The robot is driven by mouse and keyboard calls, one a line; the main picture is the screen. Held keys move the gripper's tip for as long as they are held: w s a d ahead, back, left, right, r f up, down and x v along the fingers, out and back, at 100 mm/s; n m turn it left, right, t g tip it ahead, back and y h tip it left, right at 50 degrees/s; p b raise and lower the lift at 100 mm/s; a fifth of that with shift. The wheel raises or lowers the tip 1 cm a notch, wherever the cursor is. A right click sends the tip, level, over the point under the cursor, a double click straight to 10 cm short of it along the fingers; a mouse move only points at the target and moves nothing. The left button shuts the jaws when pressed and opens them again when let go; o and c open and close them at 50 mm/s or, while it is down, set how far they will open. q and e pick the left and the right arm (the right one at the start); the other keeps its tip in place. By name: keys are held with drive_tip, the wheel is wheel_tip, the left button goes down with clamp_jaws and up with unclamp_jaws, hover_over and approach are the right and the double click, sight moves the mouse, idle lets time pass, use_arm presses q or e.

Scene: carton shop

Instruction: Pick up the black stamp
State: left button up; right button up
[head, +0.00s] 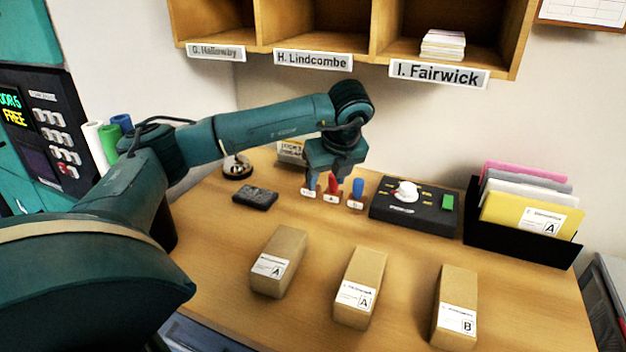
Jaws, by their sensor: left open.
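My left gripper (325,176) points down over a short row of stamps at the back middle of the table and is open. A red stamp (333,184) and a blue stamp (357,187) stand upright, each behind a small white label. A third label (308,193) is at the left end of the row; what stands behind it is small and partly covered by the gripper. I cannot clearly make out a black stamp. Whether the fingers touch any stamp cannot be told. My right gripper is not in view.
A dark flat pad (255,197) lies left of the row, a black device with a white knob (405,192) right of it. Boxes (279,262) (358,287) (455,307) stand in front. A folder holder (522,243) is at right; shelves (345,25) hang above.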

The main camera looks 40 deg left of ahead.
use_arm(q)
drive_tip(key=shift+w+a+f+p, duration=0.3)
drive_tip(key=shift+w+a+f, duration=0.45)
drive_tip(key=shift+a, duration=0.55)
drive_tip(key=shift+w+a+f+p, duration=0.25)
drive_tip(key=shift+w+a+f, duration=0.45)
drive_tip(key=shift+a, duration=0.65)
drive_tip(key=shift+w+a+f+p, duration=0.3)
drive_tip(key=shift+w+a+f, duration=0.3)
drive_tip(key=shift+a+f, duration=0.5)
drive_tip(key=shift+a+r, duration=0.2)
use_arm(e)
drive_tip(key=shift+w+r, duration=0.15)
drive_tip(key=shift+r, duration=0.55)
use_arm(q)
drive_tip(key=shift+c, duration=0.6)
clamp_jaws()
drive_tip(key=shift+r, duration=0.1)
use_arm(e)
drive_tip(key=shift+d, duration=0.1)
